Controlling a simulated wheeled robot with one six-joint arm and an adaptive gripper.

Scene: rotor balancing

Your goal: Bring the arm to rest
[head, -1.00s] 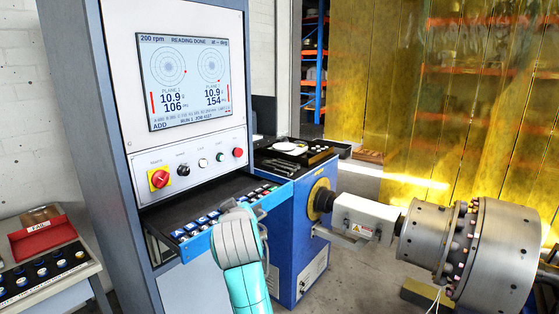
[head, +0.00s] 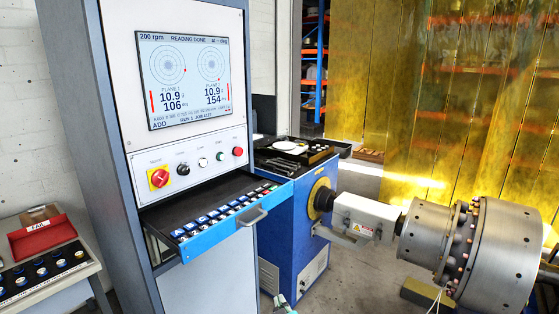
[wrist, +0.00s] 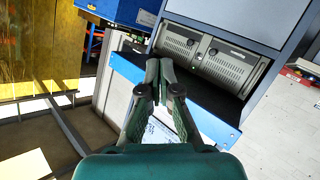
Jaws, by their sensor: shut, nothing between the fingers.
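My gripper (wrist: 159,70) shows in the wrist view with its two dark green fingers together and nothing between them. It is in front of the cabinet, with a dark shelf or drawer with a blue edge (wrist: 222,130) beyond the fingertips. I cannot tell whether it touches anything, but it looks apart. In the head view only a small teal piece of my arm (head: 281,303) shows at the bottom edge; the rest is out of that picture.
The cabinet's blue-fronted drawer (head: 238,222) stands open, holding rows of labelled pieces. The screen (head: 184,82) reads "READING DONE". A large metal rotor (head: 497,258) is at the right. A cart with a red FAIL bin (head: 42,238) stands left. Some floor shows between drawer and rotor.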

